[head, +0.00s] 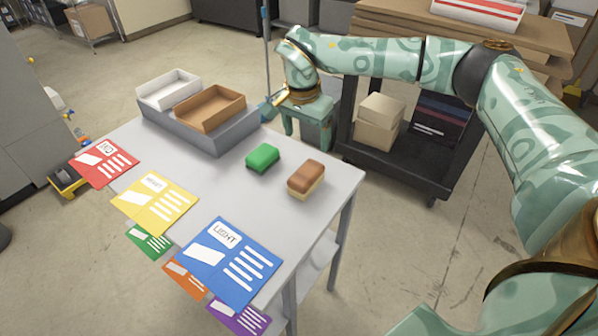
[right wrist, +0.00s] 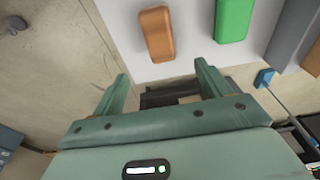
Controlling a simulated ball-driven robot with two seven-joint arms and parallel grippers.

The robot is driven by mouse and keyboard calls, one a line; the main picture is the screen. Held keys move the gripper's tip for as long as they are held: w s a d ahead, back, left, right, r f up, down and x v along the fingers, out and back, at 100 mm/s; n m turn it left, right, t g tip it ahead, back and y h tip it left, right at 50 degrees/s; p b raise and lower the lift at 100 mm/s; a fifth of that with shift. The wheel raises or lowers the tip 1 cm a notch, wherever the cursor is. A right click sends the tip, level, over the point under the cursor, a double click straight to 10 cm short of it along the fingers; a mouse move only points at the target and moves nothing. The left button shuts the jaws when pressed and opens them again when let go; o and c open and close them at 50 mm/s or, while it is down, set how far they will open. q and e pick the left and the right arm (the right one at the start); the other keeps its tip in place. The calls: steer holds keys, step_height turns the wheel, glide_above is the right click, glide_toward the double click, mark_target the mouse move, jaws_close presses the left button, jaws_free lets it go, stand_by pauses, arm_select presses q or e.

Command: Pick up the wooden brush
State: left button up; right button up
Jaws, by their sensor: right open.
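The wooden brush (head: 306,179) is a brown block with a pale lower layer. It lies on the grey table (head: 225,190) near its right edge. In the right wrist view the brush (right wrist: 157,34) shows at the top, beyond my fingertips. My right gripper (head: 307,138) is open and empty just past the table's far right edge, apart from the brush. Its two spread fingers also show in the right wrist view (right wrist: 163,84). My left gripper is in neither view.
A green block (head: 262,157) lies left of the brush, also seen in the right wrist view (right wrist: 233,18). A grey stand with a white tray (head: 168,90) and a brown tray (head: 210,108) is at the back. Coloured cards line the front. A dark cart (head: 395,170) stands behind.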

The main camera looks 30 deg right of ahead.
steer(key=b, duration=0.1)
glide_above(306, 172)
steer(key=f, duration=0.5)
steer(key=shift+s, duration=0.35)
steer(key=shift+w+d+f+b, duration=0.15)
steer(key=shift+f+b, duration=0.15)
steer(key=shift+f, duration=0.3)
steer(key=shift+w+a+f+b, duration=0.15)
steer(key=shift+f+b, duration=0.1)
steer(key=shift+f, duration=0.35)
steer(key=shift+d+f+b, duration=0.15)
steer(key=shift+f+b, duration=0.1)
steer(key=shift+f, duration=0.45)
steer(key=shift+d+f+b, duration=0.1)
steer(key=shift+f+b, duration=0.1)
steer(key=shift+f, duration=0.5)
step_height(306, 172, down, 4)
steer(key=shift+w+a+f+b, duration=0.1)
steer(key=shift+b, duration=0.9)
steer(key=shift+f, duration=0.35)
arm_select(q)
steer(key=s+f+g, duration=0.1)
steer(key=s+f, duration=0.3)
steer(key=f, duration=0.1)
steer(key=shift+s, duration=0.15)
arm_select(e)
steer(key=shift+r, duration=0.1)
